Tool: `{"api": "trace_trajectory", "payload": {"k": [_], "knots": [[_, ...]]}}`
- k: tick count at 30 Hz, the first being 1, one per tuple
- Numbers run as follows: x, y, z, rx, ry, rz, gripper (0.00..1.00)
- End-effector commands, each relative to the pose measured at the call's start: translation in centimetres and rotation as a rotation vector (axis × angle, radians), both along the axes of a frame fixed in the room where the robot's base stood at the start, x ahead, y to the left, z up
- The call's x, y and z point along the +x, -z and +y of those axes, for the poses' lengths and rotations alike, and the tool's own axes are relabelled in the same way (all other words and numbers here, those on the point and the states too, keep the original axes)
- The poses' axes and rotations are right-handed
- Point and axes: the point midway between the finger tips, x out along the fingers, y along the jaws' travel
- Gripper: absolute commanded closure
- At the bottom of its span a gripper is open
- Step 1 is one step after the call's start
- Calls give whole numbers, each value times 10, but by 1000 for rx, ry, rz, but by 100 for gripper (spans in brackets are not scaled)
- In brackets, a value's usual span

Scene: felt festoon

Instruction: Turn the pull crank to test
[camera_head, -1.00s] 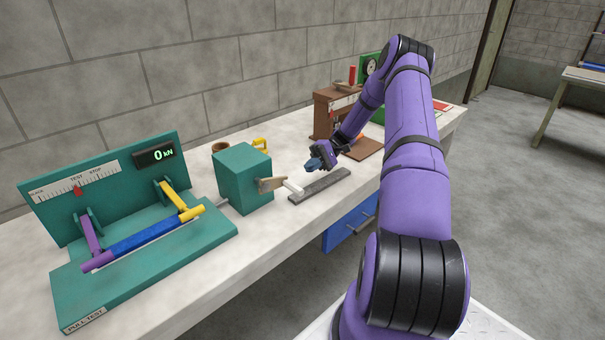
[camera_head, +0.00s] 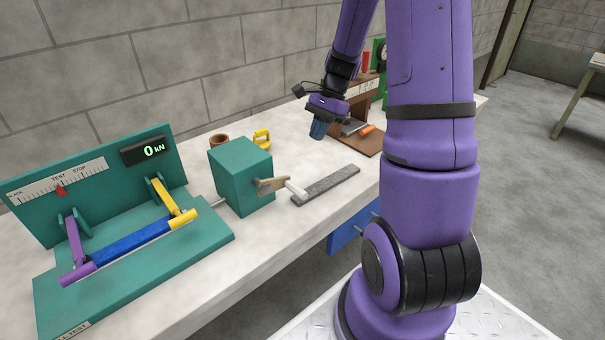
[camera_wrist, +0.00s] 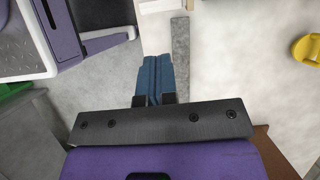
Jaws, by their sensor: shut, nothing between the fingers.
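The pull crank is a tan arm (camera_head: 271,185) with a white handle (camera_head: 296,190) on the right face of a green box (camera_head: 240,175). Left of the box stands the green pull tester (camera_head: 100,180).
A grey flat bar (camera_head: 328,186) lies on the bench beside the crank handle. A yellow shackle-like piece (camera_head: 262,139) and a brown cup (camera_head: 218,141) stand behind the box. A brown rack (camera_head: 362,108) with tools is behind my gripper. The bench front edge is clear.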

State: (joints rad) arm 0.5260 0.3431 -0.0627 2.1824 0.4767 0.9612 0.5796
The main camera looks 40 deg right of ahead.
Motion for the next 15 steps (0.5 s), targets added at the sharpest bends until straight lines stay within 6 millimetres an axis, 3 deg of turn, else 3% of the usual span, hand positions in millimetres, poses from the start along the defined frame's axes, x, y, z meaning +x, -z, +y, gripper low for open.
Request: {"api": "trace_trajectory", "payload": {"k": [7, 15], "knots": [[-4, 9, 7, -13, 26, 7, 100], [-5, 51, 27, -12, 25, 8, 100]]}}
